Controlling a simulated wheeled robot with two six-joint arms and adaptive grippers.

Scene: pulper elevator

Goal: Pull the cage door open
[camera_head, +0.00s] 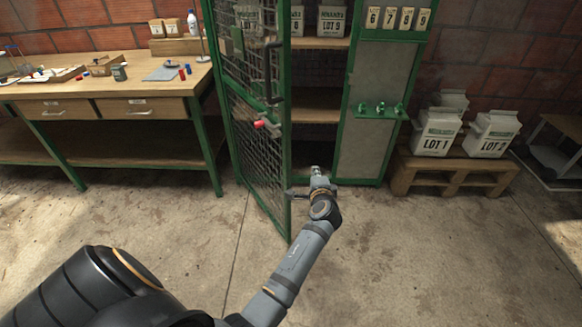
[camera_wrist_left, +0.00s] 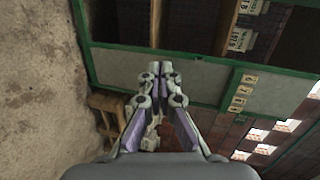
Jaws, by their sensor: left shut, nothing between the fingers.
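The cage door (camera_head: 262,130) is a green frame with wire mesh, hinged at its left. It stands ajar, swung out toward me, with the cage's shelves showing to its right. A dark vertical handle (camera_head: 268,75) and a red-tipped latch (camera_head: 265,124) are on it. My left gripper (camera_head: 316,172) is at the lower part of the opening, just right of the door's free edge. Its fingers (camera_wrist_left: 160,75) are shut and empty in the left wrist view. I cannot tell whether the gripper or wrist touches the door. My right gripper is out of view.
A wooden workbench (camera_head: 60,90) stands left of the cage. A grey side panel (camera_head: 365,125) with green hooks (camera_head: 382,109) is right of the opening. Lot containers (camera_head: 437,131) stand on a pallet (camera_head: 462,172) at the right. The concrete floor before the door is clear.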

